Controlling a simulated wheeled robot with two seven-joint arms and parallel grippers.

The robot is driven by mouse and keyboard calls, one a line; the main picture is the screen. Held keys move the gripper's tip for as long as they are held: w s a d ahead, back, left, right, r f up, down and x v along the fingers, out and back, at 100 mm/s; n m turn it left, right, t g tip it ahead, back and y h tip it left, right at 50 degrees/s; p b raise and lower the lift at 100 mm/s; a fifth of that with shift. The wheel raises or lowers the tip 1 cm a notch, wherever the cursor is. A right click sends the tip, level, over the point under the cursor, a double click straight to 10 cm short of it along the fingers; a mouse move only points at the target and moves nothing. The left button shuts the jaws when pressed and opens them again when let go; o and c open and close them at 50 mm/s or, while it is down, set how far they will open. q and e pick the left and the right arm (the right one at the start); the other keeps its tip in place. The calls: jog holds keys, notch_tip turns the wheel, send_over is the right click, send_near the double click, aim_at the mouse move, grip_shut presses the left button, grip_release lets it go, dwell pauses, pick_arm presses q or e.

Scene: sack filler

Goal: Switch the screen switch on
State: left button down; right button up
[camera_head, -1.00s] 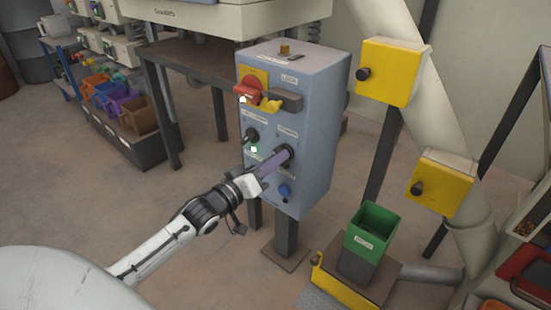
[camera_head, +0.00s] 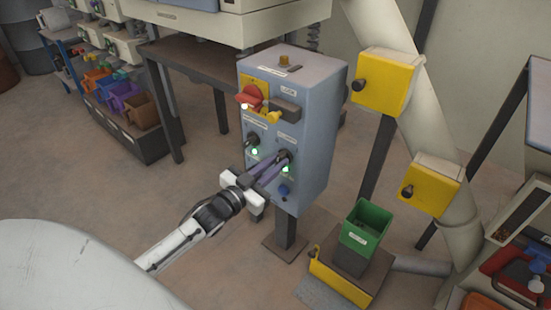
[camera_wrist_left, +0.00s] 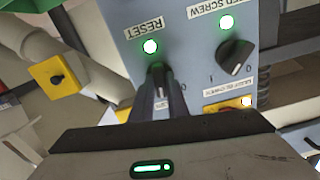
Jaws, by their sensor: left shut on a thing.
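A blue-grey control cabinet (camera_head: 318,130) stands ahead. The screen switch (camera_head: 286,156) is the right dark rotary knob on its front, and a green lamp (camera_head: 286,169) below it is lit. My left gripper (camera_head: 280,162) reaches it from the lower left and is shut on the knob. In the left wrist view the cabinet is upside down; the knob (camera_wrist_left: 159,70) is between my fingers, partly hidden, with a lit green lamp (camera_wrist_left: 151,47) beside the "RESET" label. My right gripper is not in view.
The feed screw switch (camera_head: 251,138) is close to the left, its green lamp (camera_head: 254,152) lit. Above is a red handle (camera_head: 249,96) on a yellow plate. A blue button (camera_head: 284,190) is below. Yellow boxes (camera_head: 392,80) and a green bin (camera_head: 369,227) stand to the right.

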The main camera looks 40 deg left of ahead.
pick_arm(q)
jog(key=m+p, duration=0.1)
jog(key=m, duration=0.4)
jog(key=shift+d+m, duration=0.1)
jog(key=shift+m, duration=0.6)
jog(key=c, duration=1.7)
grip_release()
jog(key=s, duration=0.3)
jog(key=s+p, duration=0.1)
jog(key=s, duration=0.3)
jog(key=s+a+p, duration=0.1)
jog(key=s, duration=0.2)
jog(key=shift+s, duration=0.15)
